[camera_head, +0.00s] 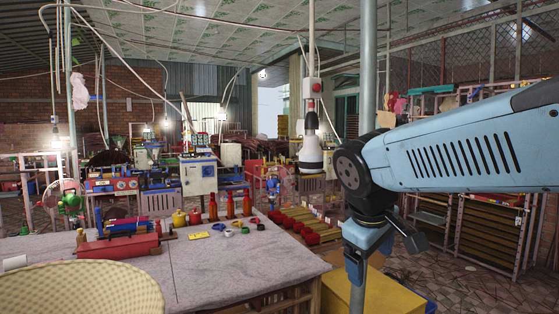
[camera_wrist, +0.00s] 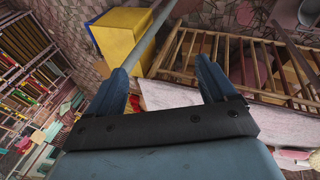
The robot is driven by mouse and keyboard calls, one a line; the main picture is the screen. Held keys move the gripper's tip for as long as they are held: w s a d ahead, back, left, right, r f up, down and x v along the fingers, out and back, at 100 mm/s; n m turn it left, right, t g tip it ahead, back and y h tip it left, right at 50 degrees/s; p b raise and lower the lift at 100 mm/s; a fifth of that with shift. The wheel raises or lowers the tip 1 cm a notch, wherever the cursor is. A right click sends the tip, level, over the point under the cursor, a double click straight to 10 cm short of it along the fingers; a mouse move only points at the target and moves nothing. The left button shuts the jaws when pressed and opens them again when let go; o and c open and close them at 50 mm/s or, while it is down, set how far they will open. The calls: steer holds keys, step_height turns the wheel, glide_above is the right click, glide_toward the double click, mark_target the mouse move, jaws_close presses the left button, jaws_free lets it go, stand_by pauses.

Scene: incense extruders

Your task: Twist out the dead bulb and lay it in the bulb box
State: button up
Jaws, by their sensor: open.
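A large white bulb (camera_head: 311,153) hangs at the centre of the head view, below a dark-collared holder on a vertical drop tube. It is unlit and points down. My gripper (camera_head: 362,265) is to the right of the bulb and lower, pointing down, clear of it. In the wrist view my gripper (camera_wrist: 163,66) shows two blue fingers spread apart with nothing held. A yellow box-like block (camera_head: 378,296) is low behind my gripper; it also shows in the wrist view (camera_wrist: 130,38). I cannot tell whether it is the bulb box. The bulb is not seen in the wrist view.
A grey table (camera_head: 215,265) fills the lower left, with a wicker-textured object (camera_head: 80,290), a red extruder (camera_head: 118,246) and several red bottles. A grey post (camera_head: 369,70) stands close to my arm. Red-ended bundles (camera_head: 312,236) lie right of the table's back edge.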

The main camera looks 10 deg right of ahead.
steer(key=shift+o, duration=1.2)
steer(key=w+n+h, duration=0.1)
steer(key=w+r+n, duration=0.1)
steer(key=w, duration=0.1)
steer(key=w+r+n+h, duration=0.1)
steer(key=n, duration=0.1)
steer(key=shift+w+d+r+g+h, duration=0.15)
steer(key=shift+w+d+g+h, duration=0.15)
steer(key=shift+w+d, duration=0.1)
steer(key=n+t+h, duration=0.6)
steer(key=n+h, duration=0.4)
steer(key=n, duration=0.5)
glide_toward(314, 155)
steer(key=w+a, duration=0.2)
steer(key=w, duration=0.1)
steer(key=x, duration=1.3)
steer(key=shift+w+d+f, duration=0.1)
steer(key=shift+d+f, duration=0.25)
steer(key=shift+d, duration=0.05)
